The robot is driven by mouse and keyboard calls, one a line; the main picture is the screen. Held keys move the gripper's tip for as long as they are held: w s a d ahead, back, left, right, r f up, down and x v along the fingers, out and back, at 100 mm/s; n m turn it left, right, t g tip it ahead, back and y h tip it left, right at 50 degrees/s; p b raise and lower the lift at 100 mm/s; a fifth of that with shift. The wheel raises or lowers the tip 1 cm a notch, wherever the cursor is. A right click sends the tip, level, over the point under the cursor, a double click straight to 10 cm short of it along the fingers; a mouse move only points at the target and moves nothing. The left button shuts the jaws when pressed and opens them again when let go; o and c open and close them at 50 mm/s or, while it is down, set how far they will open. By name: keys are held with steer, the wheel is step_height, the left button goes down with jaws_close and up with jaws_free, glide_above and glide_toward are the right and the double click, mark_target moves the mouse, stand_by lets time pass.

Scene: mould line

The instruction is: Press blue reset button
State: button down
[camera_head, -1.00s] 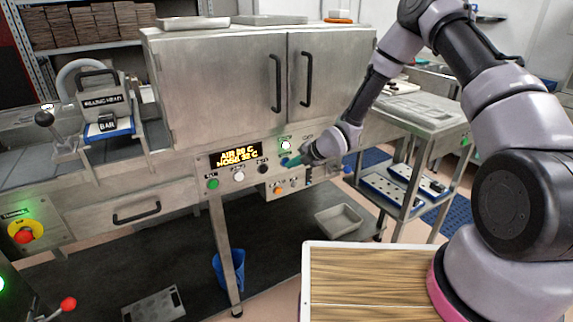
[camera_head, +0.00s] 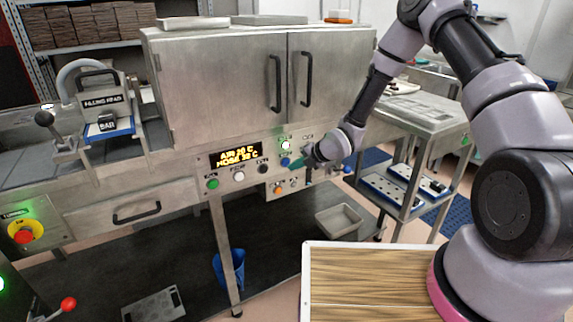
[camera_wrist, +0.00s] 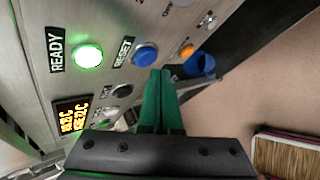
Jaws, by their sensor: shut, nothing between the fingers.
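The blue reset button (camera_head: 285,162) is on the steel front panel, below the lit green lamp. In the wrist view the blue button (camera_wrist: 145,54) sits beside the RESET label, with its round face in clear sight. My gripper (camera_head: 297,163) is just right of the button in the head view, its green fingers small and partly hidden by the wrist. In the wrist view my gripper's green fingers (camera_wrist: 160,74) are shut together and empty, their tips just below the button in the picture. A small gap seems to separate them from it.
A lit green READY lamp (camera_wrist: 88,56) is beside the button. An orange button (camera_wrist: 187,51) and a protruding blue knob (camera_wrist: 200,65) are to its right. The amber display (camera_head: 235,156) and green (camera_head: 212,184), white (camera_head: 238,176) and black (camera_head: 263,169) buttons are left.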

steer(key=s+d, duration=0.1)
steer(key=s, duration=0.1)
steer(key=s+d, duration=0.1)
steer(key=s, duration=0.1)
steer(key=shift+d, duration=0.4)
stand_by(0.4)
